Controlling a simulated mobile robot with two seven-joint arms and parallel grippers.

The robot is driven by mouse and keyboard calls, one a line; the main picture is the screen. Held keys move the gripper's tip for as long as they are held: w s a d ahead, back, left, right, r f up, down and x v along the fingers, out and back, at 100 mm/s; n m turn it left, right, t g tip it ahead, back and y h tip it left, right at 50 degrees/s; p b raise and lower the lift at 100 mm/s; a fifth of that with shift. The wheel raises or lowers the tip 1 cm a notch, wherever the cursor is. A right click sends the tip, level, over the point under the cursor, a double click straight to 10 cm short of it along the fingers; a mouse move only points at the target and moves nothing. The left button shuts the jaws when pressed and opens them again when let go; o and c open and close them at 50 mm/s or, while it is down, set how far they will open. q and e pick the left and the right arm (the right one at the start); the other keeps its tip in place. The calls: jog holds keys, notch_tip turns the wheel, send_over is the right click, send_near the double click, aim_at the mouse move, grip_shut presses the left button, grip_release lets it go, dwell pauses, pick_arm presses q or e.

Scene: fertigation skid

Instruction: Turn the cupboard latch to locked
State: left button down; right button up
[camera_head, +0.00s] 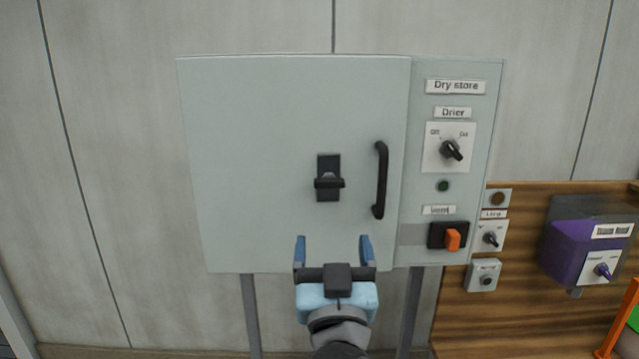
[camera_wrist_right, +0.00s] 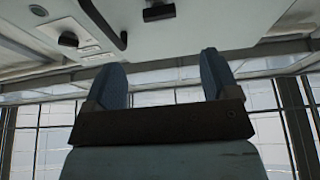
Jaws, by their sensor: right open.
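The cupboard (camera_head: 260,110) is a pale grey-green box with a closed door. Its black latch (camera_head: 328,182) sits on the door, on a dark upright plate, with its bar lying about level. A black vertical handle (camera_head: 381,180) is just right of the latch. My right gripper (camera_head: 334,248) is open and empty, with blue fingers pointing up. In the head view it appears below the latch, apart from it. My left gripper is not in view.
Right of the door, a panel carries a drier knob (camera_head: 452,150), a green lamp (camera_head: 443,186) and an orange rocker switch (camera_head: 453,239). A wooden board (camera_head: 520,310) holds more knobs and a purple box (camera_head: 575,250). Bare wall panels (camera_head: 120,130) lie to the left.

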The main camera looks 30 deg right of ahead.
aim_at(330, 188)
jog(key=p+x, duration=0.4)
jog(key=x, duration=0.7)
jog(key=shift+w+d+r+p, duration=0.1)
jog(key=shift+w+d+p, duration=0.05)
jog(key=shift+p, duration=0.25)
jog(key=shift+w+d+r, duration=0.15)
jog(key=shift+w+d, duration=0.1)
jog(key=shift+w, duration=0.3)
jog(key=shift+w+d, duration=0.1)
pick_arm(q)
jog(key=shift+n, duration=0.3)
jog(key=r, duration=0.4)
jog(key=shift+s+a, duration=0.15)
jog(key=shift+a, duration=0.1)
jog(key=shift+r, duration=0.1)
pick_arm(e)
jog(key=shift+c, duration=0.2)
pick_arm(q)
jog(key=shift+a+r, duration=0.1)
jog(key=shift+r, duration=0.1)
pick_arm(e)
jog(key=c, duration=0.9)
